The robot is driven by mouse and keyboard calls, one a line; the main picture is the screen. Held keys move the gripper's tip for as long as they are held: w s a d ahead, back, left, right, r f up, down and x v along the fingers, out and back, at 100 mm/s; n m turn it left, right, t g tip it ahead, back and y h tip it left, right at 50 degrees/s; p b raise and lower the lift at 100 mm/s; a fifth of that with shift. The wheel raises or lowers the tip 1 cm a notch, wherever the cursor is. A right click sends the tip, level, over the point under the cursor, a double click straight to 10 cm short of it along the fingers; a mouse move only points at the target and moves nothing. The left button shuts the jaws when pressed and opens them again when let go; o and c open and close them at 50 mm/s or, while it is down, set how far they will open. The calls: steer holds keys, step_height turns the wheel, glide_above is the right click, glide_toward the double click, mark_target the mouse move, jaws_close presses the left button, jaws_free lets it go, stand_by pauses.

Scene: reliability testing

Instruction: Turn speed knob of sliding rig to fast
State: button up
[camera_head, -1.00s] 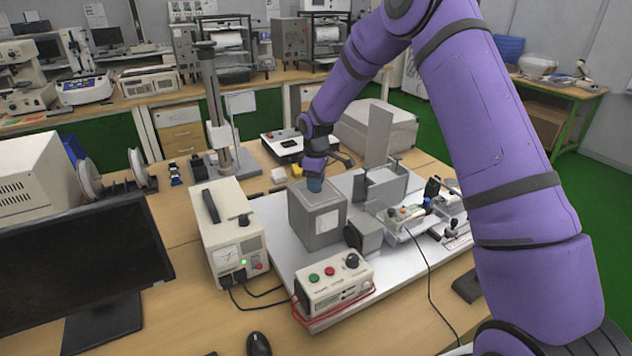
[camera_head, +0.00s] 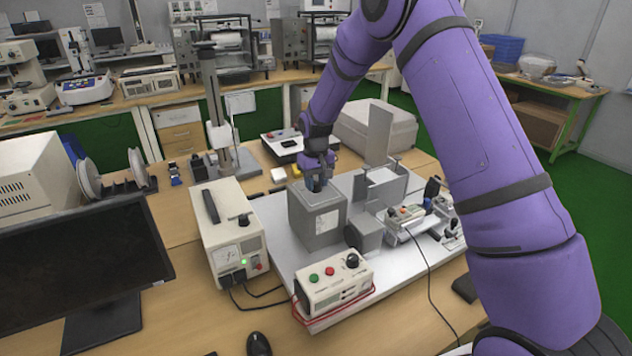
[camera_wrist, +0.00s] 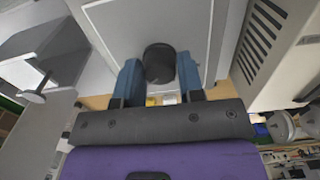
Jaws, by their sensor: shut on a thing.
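My gripper (camera_head: 317,184) points down at the top of a grey box (camera_head: 303,215) on the white rig plate (camera_head: 285,262). In the wrist view, the blue fingers (camera_wrist: 160,80) stand on both sides of a round black knob (camera_wrist: 159,62) on the box's grey panel (camera_wrist: 118,25). My gripper is shut on this knob. In the head view, the fingers largely hide the knob. No marking for its setting is readable. A beige control box (camera_head: 334,288) with red and green buttons and another black knob (camera_head: 352,260) stands in front.
A beige meter unit (camera_head: 228,235) with a handle stands left of the rig. An upright grey plate (camera_head: 379,135) and a grey bracket (camera_head: 385,185) stand to the right. A monitor (camera_head: 85,260) is at the front left. Cables lie on the table.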

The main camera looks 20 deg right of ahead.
mark_target(316, 182)
steer(key=shift+m, duration=0.5)
steer(key=o, duration=0.9)
steer(key=shift+r, duration=0.1)
step_height(316, 182, up, 11)
steer(key=shift+f, duration=0.2)
